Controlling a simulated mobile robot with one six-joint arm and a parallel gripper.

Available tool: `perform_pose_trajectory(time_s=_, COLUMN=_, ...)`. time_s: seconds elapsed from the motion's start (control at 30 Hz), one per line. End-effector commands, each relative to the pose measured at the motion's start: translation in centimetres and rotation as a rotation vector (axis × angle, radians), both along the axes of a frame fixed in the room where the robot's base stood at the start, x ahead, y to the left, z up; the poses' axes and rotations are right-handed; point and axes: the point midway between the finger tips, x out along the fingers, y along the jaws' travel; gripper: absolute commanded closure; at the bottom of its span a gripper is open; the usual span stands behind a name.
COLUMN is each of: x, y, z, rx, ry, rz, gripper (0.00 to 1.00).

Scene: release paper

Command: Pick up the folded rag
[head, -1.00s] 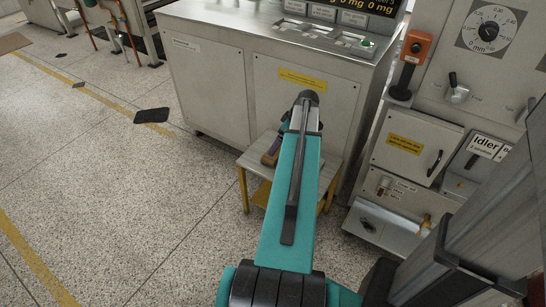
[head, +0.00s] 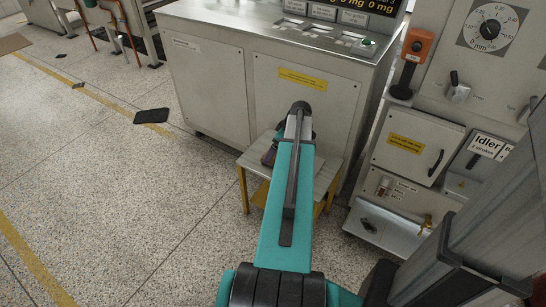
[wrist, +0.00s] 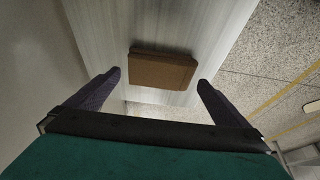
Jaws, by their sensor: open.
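The folded rag (wrist: 163,70) is a flat brown rectangle in the wrist view. It lies on the pale top of a small table (wrist: 112,30), which also shows in the head view (head: 250,160). My gripper (wrist: 159,78) is open, with one dark finger to the left of the rag and one to the right in the picture. Both fingers stand apart from the rag, and nothing is held. In the head view my arm covers much of the table top, and I cannot make out the rag there.
A grey metal cabinet (head: 210,85) stands right behind the small table. A machine panel with an open-fronted lower tray (head: 385,228) is to the right. A dark flat object (head: 152,116) lies on the floor at left. The speckled floor (head: 120,200) is otherwise mostly free.

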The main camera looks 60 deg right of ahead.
Motion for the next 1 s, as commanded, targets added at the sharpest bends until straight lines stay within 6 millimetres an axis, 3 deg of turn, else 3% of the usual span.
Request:
perform_pose_trajectory(time_s=0.2, x=0.8, y=0.0, z=-1.8, rx=0.000, ry=0.000, rz=0.000, gripper=0.00)
perform_pose_trajectory(time_s=0.77, x=0.8, y=0.0, z=-1.9, rx=0.000, ry=0.000, rz=0.000, gripper=0.00)
perform_pose_trajectory(time_s=0.87, x=0.8, y=0.0, z=-1.9, rx=0.000, ry=0.000, rz=0.000, gripper=0.12)
perform_pose_trajectory(time_s=1.0, x=0.8, y=0.0, z=-1.9, rx=0.000, ry=0.000, rz=0.000, gripper=0.35)
